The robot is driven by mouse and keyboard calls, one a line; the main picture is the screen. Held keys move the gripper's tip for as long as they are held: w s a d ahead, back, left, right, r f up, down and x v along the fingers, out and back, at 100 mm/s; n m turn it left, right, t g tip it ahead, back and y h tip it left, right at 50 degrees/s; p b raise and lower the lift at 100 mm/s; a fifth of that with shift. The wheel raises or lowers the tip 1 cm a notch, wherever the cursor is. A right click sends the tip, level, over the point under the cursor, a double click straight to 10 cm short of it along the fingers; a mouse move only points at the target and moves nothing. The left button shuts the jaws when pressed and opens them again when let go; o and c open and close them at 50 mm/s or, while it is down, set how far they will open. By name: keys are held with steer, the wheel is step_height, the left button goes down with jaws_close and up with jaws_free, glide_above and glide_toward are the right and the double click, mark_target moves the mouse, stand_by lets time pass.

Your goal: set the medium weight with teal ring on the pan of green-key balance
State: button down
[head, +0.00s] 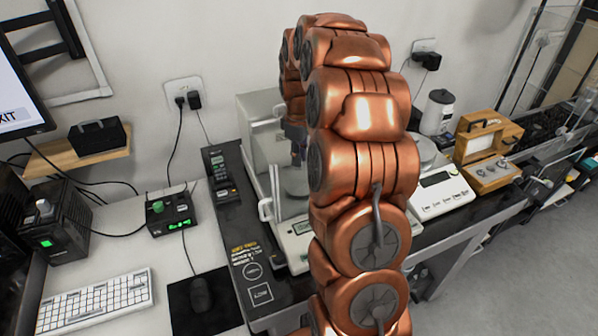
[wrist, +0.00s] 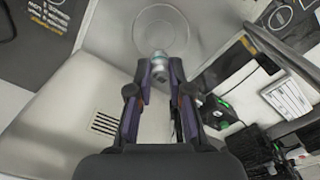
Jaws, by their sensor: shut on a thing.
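My gripper (wrist: 160,66) is shut on a small silver weight with a teal ring (wrist: 158,62), gripped between the tips of its two dark fingers. A pale round pan (wrist: 162,30) lies just beyond the weight in the wrist view; I cannot tell whether they touch. In the head view a balance with a tall glass-and-metal draft shield (head: 258,118) stands left of my arm, its pan (head: 294,182) partly in view. My gripper (head: 297,150) is inside the shield above that pan, mostly hidden by my arm. Its key colour is not clear.
A white balance (head: 440,194) stands right of my arm. The shield's side panel (head: 277,190) stands close to my gripper. A keyboard (head: 95,302) and mouse (head: 200,294) lie at the left.

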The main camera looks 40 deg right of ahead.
step_height(320, 180, down, 6)
steer(key=shift+s+r+p, duration=0.1)
steer(key=shift+p, duration=0.9)
steer(key=shift+f, duration=0.3)
steer(key=shift+f, duration=0.15)
steer(key=c, duration=1.1)
jaws_free()
step_height(320, 180, up, 12)
steer(key=b, duration=0.3)
steer(key=shift+f+b, duration=0.2)
steer(key=shift+b, duration=0.15)
steer(key=shift+r, duration=0.35)
